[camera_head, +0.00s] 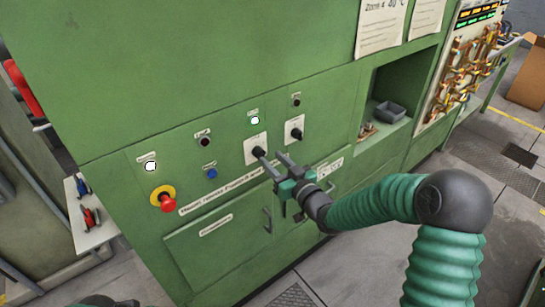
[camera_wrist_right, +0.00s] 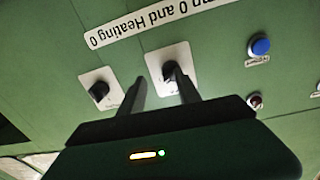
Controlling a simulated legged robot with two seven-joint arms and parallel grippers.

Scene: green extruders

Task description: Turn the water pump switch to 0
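Two black rotary switches on white plates sit on the green panel. The left switch (camera_head: 258,151) also shows in the right wrist view (camera_wrist_right: 170,70). The right switch (camera_head: 297,134) shows there too (camera_wrist_right: 99,91). Their small labels are too blurred to tell which is the water pump. My right gripper (camera_head: 269,155) is open and empty, its fingers pointing at the panel by the left switch. In the wrist view its fingertips (camera_wrist_right: 161,78) lie apart; one overlaps the left switch's knob, the other lies between the switches. Contact cannot be told. My left gripper is out of view.
A red emergency stop (camera_head: 167,203) on yellow, a blue button (camera_head: 211,173), a dark button (camera_head: 205,141) and white lamps (camera_head: 255,120) share the panel. A long printed label (camera_wrist_right: 160,20) runs below the switches. A cabinet door handle (camera_head: 268,220) sits lower.

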